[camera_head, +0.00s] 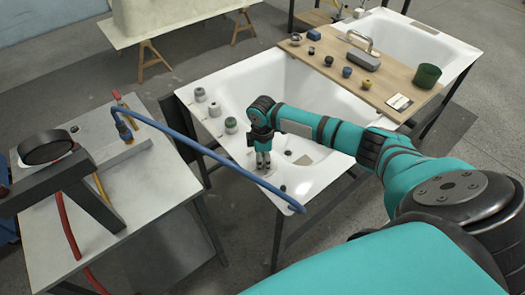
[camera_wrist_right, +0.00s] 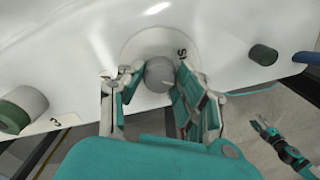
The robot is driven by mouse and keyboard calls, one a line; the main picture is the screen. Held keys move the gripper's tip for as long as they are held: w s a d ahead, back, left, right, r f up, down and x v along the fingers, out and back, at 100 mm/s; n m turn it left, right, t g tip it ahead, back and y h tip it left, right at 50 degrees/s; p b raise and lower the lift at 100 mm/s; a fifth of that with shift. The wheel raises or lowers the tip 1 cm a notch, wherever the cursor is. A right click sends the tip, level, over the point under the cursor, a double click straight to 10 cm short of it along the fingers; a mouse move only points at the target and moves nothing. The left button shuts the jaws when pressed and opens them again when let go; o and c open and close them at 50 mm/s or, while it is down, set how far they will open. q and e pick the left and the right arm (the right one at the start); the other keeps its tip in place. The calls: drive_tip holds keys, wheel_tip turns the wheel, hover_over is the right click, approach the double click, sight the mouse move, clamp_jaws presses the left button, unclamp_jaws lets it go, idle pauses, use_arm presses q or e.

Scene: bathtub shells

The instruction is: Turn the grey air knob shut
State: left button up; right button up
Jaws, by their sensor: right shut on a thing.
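The grey air knob (camera_wrist_right: 159,74) sits on a round plate on the white tub rim, with a letter "S" beside it. My right gripper (camera_wrist_right: 157,85) is shut on it, one finger on each side. In the head view my right gripper (camera_head: 263,164) points down at the tub's near-left rim, and its fingers mostly hide the knob. My left gripper (camera_wrist_right: 258,127) seems to show small at the lower right of the wrist view; whether its fingers are open is unclear.
Several grey-green knobs, one of them (camera_head: 231,125), line the rim farther along. A dark knob (camera_wrist_right: 263,55) is on the other side. A blue hose (camera_head: 205,151) arches from the left bench (camera_head: 150,190) to the tub corner. A wooden board (camera_head: 400,72) with small parts spans the tub.

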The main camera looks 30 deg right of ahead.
drive_tip(key=n, duration=0.3)
drive_tip(key=shift+n+p, duration=0.3)
drive_tip(key=shift+n, duration=1.5)
drive_tip(key=o, duration=1.1)
drive_tip(key=shift+o, duration=0.2)
wheel_tip(320, 180, up, 12)
